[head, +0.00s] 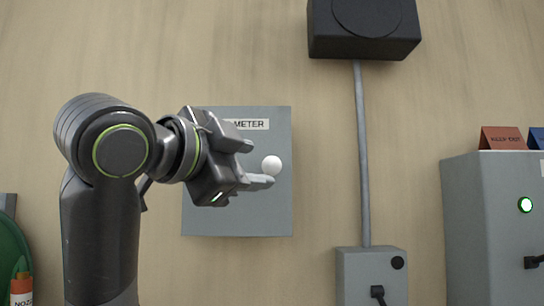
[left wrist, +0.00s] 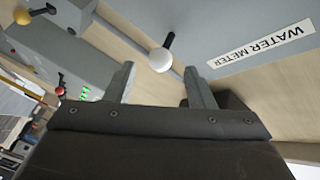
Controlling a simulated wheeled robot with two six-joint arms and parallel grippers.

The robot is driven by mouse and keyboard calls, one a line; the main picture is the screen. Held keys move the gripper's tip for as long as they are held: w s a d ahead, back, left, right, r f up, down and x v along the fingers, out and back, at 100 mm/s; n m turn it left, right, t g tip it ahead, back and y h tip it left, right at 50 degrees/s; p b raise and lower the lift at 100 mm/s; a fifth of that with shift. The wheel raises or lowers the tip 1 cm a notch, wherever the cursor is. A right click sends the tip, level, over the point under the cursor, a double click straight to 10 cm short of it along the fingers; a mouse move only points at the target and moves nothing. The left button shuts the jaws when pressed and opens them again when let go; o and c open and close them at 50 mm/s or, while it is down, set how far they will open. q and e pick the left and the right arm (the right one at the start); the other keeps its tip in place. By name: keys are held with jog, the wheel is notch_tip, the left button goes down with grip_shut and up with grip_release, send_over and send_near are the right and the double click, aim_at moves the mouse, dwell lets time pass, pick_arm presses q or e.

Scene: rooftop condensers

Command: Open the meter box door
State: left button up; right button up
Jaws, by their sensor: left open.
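The meter box (head: 240,215) is a grey box on the tan wall in the head view. Its flat front door appears shut. A label (head: 252,124) on it is partly hidden by my gripper; in the left wrist view the label (left wrist: 262,42) reads WATER METER. A white ball knob (head: 271,165) stands out on the door's right side; in the left wrist view the knob (left wrist: 161,60) sits on a short dark stem. My left gripper (head: 258,163) is open in front of the door. In the left wrist view the knob appears between and beyond its fingertips (left wrist: 160,78). My right gripper is not in view.
Right of the meter box, a conduit (head: 361,150) runs from a dark box (head: 363,45) down to a grey switch box (head: 360,275). A grey cabinet (head: 470,220) with a green light (head: 525,204) stands at the far right. A green round thing (head: 10,250) is at the lower left.

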aim_at(265, 166)
pick_arm(q)
jog(key=p+x, duration=0.1)
jog(key=x, duration=0.5)
jog(key=shift+c, duration=0.3)
grip_shut()
